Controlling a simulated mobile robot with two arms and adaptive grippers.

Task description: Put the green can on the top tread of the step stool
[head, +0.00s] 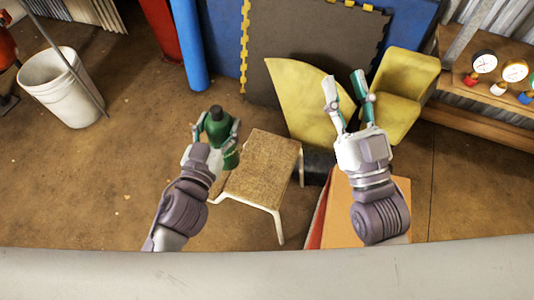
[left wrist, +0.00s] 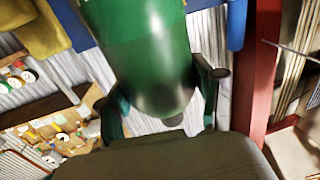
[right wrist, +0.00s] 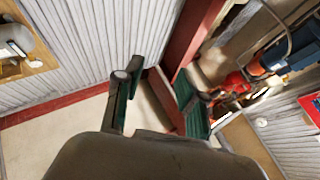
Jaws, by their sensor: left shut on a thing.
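The green can (head: 217,130), with a dark cap, is held in my left gripper (head: 215,143). Its green body also fills the upper middle of the left wrist view (left wrist: 150,60), between the fingers. In the head view the can is just left of the step stool. My right gripper (head: 345,88) is open and empty, to the right of the stool.
A cardboard box (head: 385,190) stands below my right arm. Yellow foam-like pieces (head: 310,95) and a yellow seat (head: 400,95) are behind my right gripper. A white bucket (head: 62,85) stands at left. Gauges (head: 484,62) sit at far right. The floor left of the stool is open.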

